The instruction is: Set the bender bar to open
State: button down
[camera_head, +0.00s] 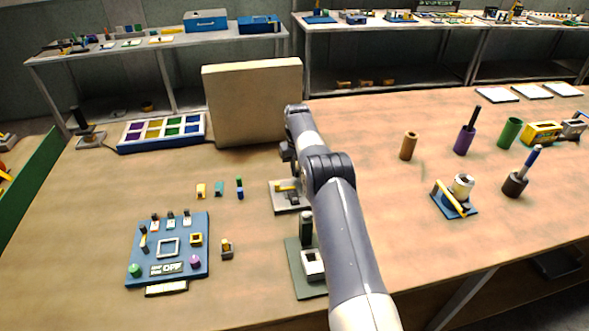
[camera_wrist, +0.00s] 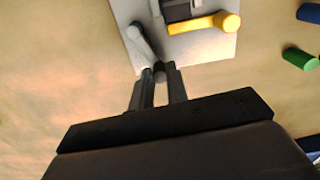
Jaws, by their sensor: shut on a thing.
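The bender is a pale grey plate (camera_wrist: 205,48) with a dark grey block, seen at the top of the wrist view. It also shows in the head view (camera_head: 283,208), partly behind my arm. A pale grey bar (camera_wrist: 143,43), which I take as the bender bar, runs toward my gripper and ends in a dark grip. My gripper (camera_wrist: 160,73) is shut on that dark end at the plate's near edge. A yellow arm with a round knob (camera_wrist: 205,24) lies across the plate, apart from my fingers. In the head view my fingertips are hard to make out.
A green-grey plate with a dark post (camera_head: 306,230) stands close in front. A blue panel (camera_head: 168,250) and several small coloured pieces (camera_head: 219,189) lie left. A tall beige board (camera_head: 253,100) stands behind. A brown cylinder (camera_head: 408,146) stands right, with clear table between.

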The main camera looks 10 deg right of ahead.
jog(key=shift+w+d+m, duration=0.15)
jog(key=shift+d+m, duration=0.35)
jog(key=shift+m, duration=0.65)
jog(key=shift+w+d+m, duration=0.1)
jog(key=shift+d+m, duration=0.35)
jog(key=shift+m, duration=0.7)
jog(key=c, duration=1.4)
grip_release()
jog(key=shift+r, duration=0.1)
jog(key=shift+r+p, duration=1.9)
jog(key=shift+r, duration=3.45)
jog(key=shift+f, duration=0.1)
